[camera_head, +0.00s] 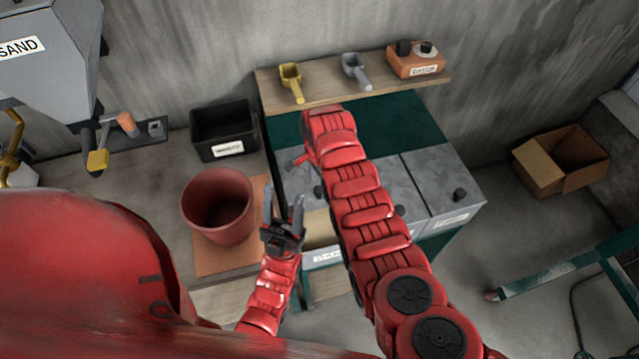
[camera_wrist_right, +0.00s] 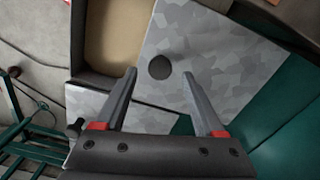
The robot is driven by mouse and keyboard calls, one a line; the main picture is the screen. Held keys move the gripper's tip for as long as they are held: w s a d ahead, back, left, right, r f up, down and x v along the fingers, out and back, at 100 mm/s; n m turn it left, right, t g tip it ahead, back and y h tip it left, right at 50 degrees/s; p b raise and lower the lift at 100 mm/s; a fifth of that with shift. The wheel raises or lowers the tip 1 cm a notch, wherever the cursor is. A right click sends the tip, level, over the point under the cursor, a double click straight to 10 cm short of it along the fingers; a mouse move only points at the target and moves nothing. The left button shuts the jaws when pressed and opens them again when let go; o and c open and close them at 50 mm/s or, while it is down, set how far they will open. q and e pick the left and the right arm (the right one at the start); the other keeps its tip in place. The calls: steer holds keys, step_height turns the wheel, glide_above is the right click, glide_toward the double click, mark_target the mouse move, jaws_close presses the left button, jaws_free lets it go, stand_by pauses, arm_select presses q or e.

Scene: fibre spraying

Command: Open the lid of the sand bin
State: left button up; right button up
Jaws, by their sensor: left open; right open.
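The sand bin's front label (camera_head: 327,256) is partly hidden by my right arm. Behind it, a beige interior (camera_head: 320,228) shows uncovered; it also appears in the right wrist view (camera_wrist_right: 112,38). A grey mottled lid (camera_wrist_right: 205,60) with a black knob (camera_wrist_right: 159,67) lies beside this opening, turned at an angle to the neighbouring grey surface. My right gripper (camera_wrist_right: 159,76) is open, its fingertips on either side of the knob in the picture; contact cannot be told. In the head view my right arm hides most of it. My left gripper (camera_head: 284,208) is open and empty beside the red bucket.
A red bucket (camera_head: 218,205) and a black crate (camera_head: 224,131) stand left of the bins. The shelf (camera_head: 325,91) behind holds a yellow scoop (camera_head: 291,82), a grey scoop (camera_head: 356,70) and an orange box (camera_head: 416,62). A cardboard box (camera_head: 560,160) lies at right.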

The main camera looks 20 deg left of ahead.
steer(key=shift+f, duration=1.1)
jaws_close()
stand_by(0.8)
